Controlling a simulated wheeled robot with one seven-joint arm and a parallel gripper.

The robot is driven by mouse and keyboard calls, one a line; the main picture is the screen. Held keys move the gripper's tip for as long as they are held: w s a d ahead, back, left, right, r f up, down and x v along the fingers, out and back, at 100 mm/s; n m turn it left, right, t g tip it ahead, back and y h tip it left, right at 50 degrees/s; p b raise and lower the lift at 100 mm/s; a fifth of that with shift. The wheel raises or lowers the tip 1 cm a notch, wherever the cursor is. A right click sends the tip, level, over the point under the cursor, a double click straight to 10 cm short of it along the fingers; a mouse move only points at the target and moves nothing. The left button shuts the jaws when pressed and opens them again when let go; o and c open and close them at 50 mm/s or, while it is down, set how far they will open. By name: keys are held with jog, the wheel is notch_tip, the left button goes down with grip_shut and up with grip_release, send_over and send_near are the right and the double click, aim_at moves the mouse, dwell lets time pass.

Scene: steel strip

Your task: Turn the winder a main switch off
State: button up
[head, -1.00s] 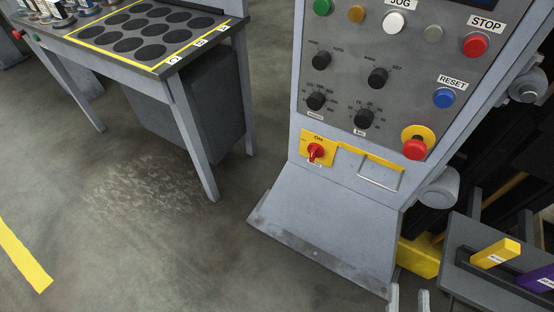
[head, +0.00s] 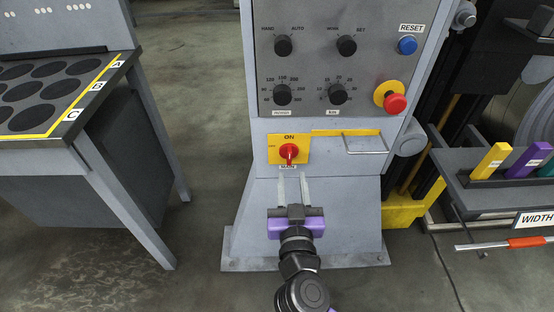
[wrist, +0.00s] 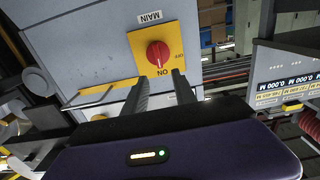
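The main switch is a red rotary knob (head: 289,152) on a yellow plate (head: 273,155), low on the grey control cabinet. ON is printed above it, OFF at its left and MAIN below. The knob stands upright, in line with ON. In the wrist view the red knob (wrist: 158,55) shows just beyond the fingertips, with ON towards my gripper. My gripper (head: 292,179) is open and empty, just below and in front of the plate. Its two fingers (wrist: 161,80) are apart, and the knob appears between their lines. No contact is visible.
A red emergency button (head: 395,103) on a yellow disc and a metal handle (head: 366,151) are right of the switch. Black dials and a blue RESET button (head: 407,45) are above. A table (head: 62,130) stands left, a rack with coloured blocks (head: 490,160) right.

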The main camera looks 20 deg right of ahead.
aim_at(290, 154)
jog(key=p+x, duration=0.1)
jog(key=x, duration=0.6)
jog(key=shift+w+d, duration=0.15)
jog(key=shift+w, duration=0.2)
grip_shut()
